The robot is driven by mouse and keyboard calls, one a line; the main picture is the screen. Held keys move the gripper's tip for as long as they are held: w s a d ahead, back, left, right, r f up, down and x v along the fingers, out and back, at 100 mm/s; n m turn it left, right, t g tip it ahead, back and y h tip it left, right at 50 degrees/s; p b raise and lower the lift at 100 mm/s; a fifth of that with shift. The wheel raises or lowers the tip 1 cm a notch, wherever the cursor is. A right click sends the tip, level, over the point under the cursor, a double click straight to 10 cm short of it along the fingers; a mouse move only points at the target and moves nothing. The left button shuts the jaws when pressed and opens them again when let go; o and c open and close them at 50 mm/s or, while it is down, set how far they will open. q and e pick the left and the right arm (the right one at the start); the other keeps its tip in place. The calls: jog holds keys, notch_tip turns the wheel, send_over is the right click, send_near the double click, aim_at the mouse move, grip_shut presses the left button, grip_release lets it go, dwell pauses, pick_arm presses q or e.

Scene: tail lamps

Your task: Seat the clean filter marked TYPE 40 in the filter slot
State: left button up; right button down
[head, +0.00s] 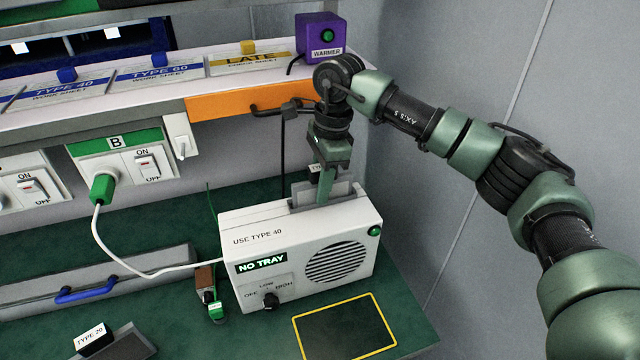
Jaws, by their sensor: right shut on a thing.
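The white machine (232,226), printed USE TYPE 40, stands on the green bench. A lit sign on its front reads NO TRAY. My right gripper (326,186) points down over the machine's top and is shut on a grey filter (342,190). The filter stands upright at the slot in the top, its lower part hidden by the machine's body or the slot. A white label shows partly behind the gripper; its full text is hidden. I cannot tell how deep the filter sits. My left gripper is not in view.
A dark block marked TYPE 20 (92,341) lies at the front left. A yellow-outlined area (346,328) on the bench is empty. A white cable runs from the green plug (102,188) to the machine. The orange drawer (230,104) and purple warmer (320,36) are behind.

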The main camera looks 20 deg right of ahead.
dwell(0.3)
jog(key=shift+r+p, duration=0.35)
jog(key=shift+r, duration=0.15)
dwell(0.6)
jog(key=c, duration=1.1)
grip_release()
jog(key=shift+o, duration=0.2)
jog(key=r, duration=0.2)
jog(key=r+b, duration=0.1)
jog(key=r, duration=0.2)
jog(key=d+r, duration=0.1)
jog(key=r, duration=0.1)
jog(key=shift+d+r, duration=0.1)
jog(key=shift+r, duration=0.2)
